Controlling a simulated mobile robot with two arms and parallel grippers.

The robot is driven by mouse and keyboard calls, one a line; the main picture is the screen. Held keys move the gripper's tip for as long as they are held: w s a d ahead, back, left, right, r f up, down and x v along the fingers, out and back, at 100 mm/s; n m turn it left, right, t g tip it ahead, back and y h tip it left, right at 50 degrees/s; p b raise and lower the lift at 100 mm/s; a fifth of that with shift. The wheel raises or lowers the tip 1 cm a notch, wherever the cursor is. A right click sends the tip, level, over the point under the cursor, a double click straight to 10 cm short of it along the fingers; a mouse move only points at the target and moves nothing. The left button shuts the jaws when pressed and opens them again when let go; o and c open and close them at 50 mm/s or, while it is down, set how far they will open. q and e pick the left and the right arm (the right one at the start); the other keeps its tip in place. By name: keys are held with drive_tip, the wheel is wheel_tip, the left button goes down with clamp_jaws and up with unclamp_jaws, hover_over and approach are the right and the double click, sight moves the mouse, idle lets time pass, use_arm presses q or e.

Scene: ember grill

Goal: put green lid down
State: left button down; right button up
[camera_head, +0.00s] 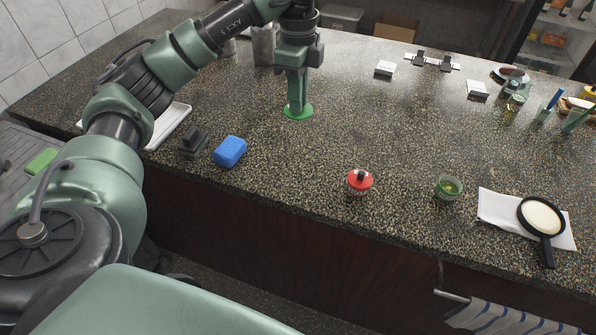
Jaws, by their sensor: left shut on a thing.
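The green lid (297,112) is a flat green disc at the back middle of the speckled counter. My left gripper (297,103) points straight down and is shut on the lid. The lid is at or very near the counter top; I cannot tell if it touches. The gripper hides the lid's middle. A small green open pot (448,188) stands at the front right. A small pot with a red lid (360,181) and black knob stands left of it. My right gripper is not clearly in view.
A blue sponge (230,151) and a dark block (193,142) lie at the left front, near a white tray (168,124). Counter between lid and red pot is clear.

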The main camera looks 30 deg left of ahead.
use_arm(q)
drive_tip(key=b, duration=0.1)
hover_over(298, 174)
wheel_tip(298, 174, down, 8)
wheel_tip(298, 174, down, 6)
drive_tip(key=shift+a+f+p, duration=0.1)
drive_tip(key=shift+f+p, duration=0.15)
drive_tip(key=shift+p, duration=0.4)
wheel_tip(298, 174, down, 5)
drive_tip(key=shift+r+p, duration=0.1)
drive_tip(key=shift+p, duration=0.45)
drive_tip(key=shift+w+f, duration=0.1)
drive_tip(key=shift+f, duration=0.15)
drive_tip(key=shift+f, duration=0.2)
drive_tip(key=c, duration=1.4)
unclamp_jaws()
